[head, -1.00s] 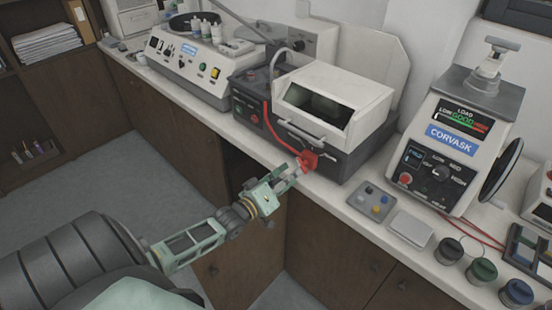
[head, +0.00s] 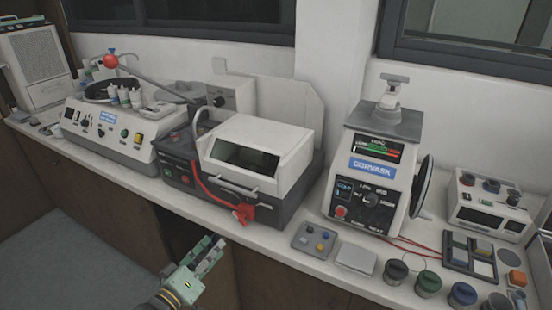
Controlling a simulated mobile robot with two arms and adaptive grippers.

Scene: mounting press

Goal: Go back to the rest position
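My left gripper (head: 207,255) shows at the bottom of the head view, in front of the counter's front edge. Its green fingers point up and to the right, with a gap between them and nothing held. It is apart from the red clamp-like part (head: 243,212) on the front of the white-hooded machine (head: 258,143). A red hose runs down to that part. My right gripper is not in view. The mounting press (head: 372,170), marked CORVASK, stands upright right of the middle with a handwheel on its right side.
The counter (head: 285,240) holds a polishing machine (head: 122,128) with bottles at left. A button tray (head: 314,239), a pale flat block (head: 356,258) and several lidded jars (head: 428,283) line the front edge. Floor (head: 60,265) shows at lower left.

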